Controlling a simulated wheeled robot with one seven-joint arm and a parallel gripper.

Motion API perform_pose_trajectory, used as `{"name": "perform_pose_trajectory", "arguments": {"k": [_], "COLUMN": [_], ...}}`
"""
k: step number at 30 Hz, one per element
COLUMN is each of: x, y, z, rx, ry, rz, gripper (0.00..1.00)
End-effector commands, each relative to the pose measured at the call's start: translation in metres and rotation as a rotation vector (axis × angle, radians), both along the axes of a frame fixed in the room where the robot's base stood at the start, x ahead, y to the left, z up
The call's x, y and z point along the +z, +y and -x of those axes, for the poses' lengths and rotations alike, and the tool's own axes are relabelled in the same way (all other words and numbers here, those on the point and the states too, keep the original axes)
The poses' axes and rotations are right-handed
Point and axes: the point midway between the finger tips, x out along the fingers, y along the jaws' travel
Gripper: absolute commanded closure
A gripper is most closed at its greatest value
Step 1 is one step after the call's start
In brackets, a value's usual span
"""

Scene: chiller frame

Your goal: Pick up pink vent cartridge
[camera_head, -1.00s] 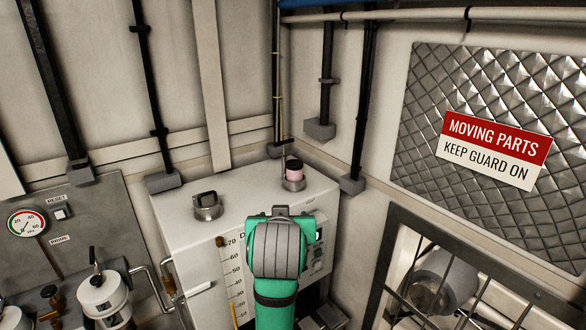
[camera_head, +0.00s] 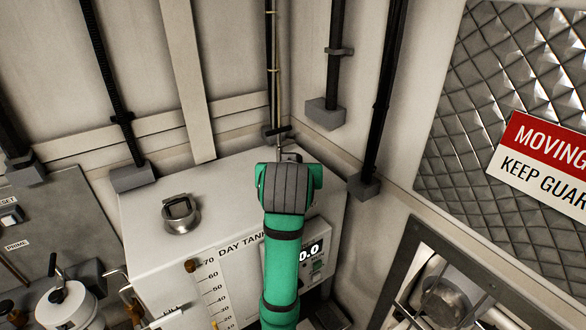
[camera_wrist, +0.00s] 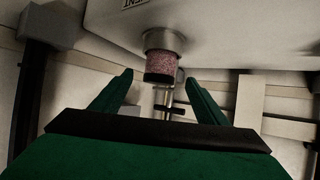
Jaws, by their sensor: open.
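The pink vent cartridge (camera_wrist: 160,65) shows in the wrist view, which looks upside down. It is a short speckled pink cylinder with a dark cap and sits in a round metal collar (camera_wrist: 165,40) on top of the white day tank (camera_head: 150,235). My gripper (camera_wrist: 157,80) is open, with one green finger to each side of the cartridge in the picture and nothing between them in its grasp. Whether the fingertips are level with the cartridge in depth is unclear. In the head view my green arm hides the cartridge and the fingers.
A thin pipe with a black crosspiece (camera_head: 278,131) rises behind. Conduits with grey feet line the walls. A barred guard (camera_head: 430,280) stands at right.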

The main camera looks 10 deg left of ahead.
Motion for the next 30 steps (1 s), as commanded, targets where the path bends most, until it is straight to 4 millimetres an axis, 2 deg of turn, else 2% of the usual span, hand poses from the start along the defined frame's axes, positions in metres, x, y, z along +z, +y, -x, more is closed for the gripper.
{"name": "perform_pose_trajectory", "arguments": {"k": [10, 18, 28, 30], "x": [-0.013, -0.028, -0.031, -0.031], "y": [0.006, 0.004, 0.010, 0.011], "z": [-0.025, -0.058, -0.062, -0.062], "rx": [0.001, -0.009, -0.003, -0.002], "ry": [0.002, 0.002, 0.000, 0.000], "rz": [0.001, 0.001, 0.001, 0.000], "gripper": [0.32, 0.32, 0.32, 0.49]}}
